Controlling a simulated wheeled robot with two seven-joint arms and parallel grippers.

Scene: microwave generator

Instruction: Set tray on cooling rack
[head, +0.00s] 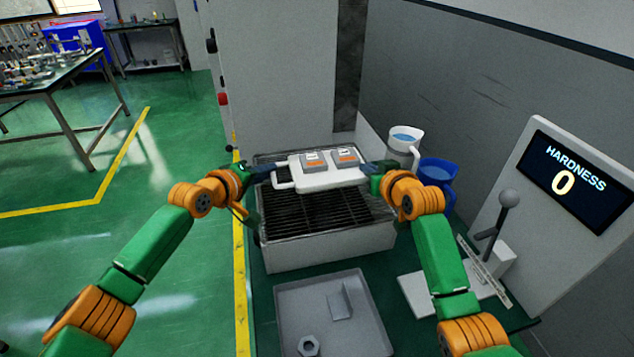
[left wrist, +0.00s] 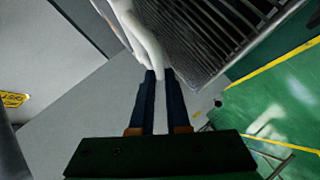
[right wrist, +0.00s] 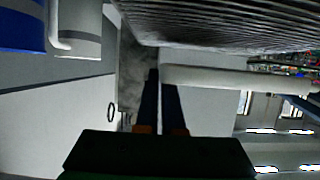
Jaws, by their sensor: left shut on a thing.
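A white tray (head: 300,184) with a loop handle at each end carries two grey-and-orange boxes. It is over the rear part of the cooling rack (head: 330,218), a pale box topped with dark bars; I cannot tell whether it touches the bars. My left gripper (head: 262,174) is shut on the tray's left handle, which also shows in the left wrist view (left wrist: 147,45). My right gripper (head: 366,170) is at the right handle, with the white bar (right wrist: 205,79) at its fingertips in the right wrist view. Whether its fingers clamp the bar is unclear.
A grey bin (head: 335,312) with a nut and a bracket is in front of the rack. A white jug (head: 403,146) and a blue jug (head: 438,174) stand to the right. A hardness display (head: 570,180) and a lever device (head: 495,235) are further right. A wall rises behind.

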